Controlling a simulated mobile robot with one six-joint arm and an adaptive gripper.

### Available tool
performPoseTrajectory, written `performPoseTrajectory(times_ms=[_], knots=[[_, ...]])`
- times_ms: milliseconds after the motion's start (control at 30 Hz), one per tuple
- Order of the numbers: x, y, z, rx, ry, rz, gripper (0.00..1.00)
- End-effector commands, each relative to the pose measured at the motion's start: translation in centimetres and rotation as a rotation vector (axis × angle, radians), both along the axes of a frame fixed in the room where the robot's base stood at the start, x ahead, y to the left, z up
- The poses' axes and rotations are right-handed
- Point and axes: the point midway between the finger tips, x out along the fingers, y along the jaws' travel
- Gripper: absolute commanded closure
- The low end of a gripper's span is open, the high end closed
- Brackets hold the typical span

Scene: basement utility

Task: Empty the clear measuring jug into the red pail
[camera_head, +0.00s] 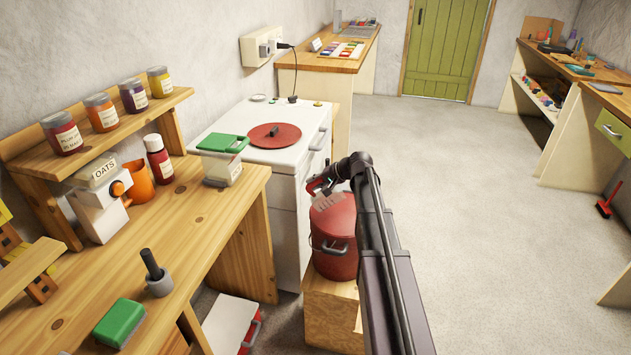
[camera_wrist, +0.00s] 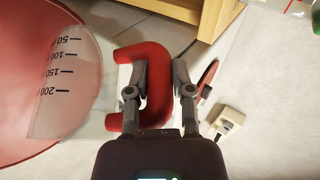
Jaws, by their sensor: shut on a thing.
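The clear measuring jug (camera_wrist: 88,95) has dark scale marks and a red handle (camera_wrist: 158,72). My gripper (camera_wrist: 162,88) is shut on the handle, one finger inside its loop and one outside. In the head view my gripper (camera_head: 322,186) holds the jug (camera_head: 328,203) over the red pail (camera_head: 333,249). The pail stands on a wooden box; its red surface (camera_wrist: 18,148) also fills the left of the wrist view, behind the jug. The jug's contents and exact tilt cannot be made out, and my arm hides part of the pail.
A white stove (camera_head: 262,165) stands behind and left of the pail. A wooden bench (camera_head: 205,215) with jars, a green-lidded container (camera_head: 221,165) and a mortar (camera_head: 158,281) is at left. The floor (camera_head: 480,220) to the right is largely clear.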

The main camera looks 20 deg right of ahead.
Motion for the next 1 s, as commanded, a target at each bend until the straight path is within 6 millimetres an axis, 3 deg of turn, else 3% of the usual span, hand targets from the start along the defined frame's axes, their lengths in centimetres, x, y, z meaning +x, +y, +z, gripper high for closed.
performPoseTrajectory(times_ms=[467,1000], knots=[[0.0,0.1,0.0,-0.015,0.004,0.001,1.00],[0.2,1.0,-0.7,-0.193,0.044,0.001,1.00]])
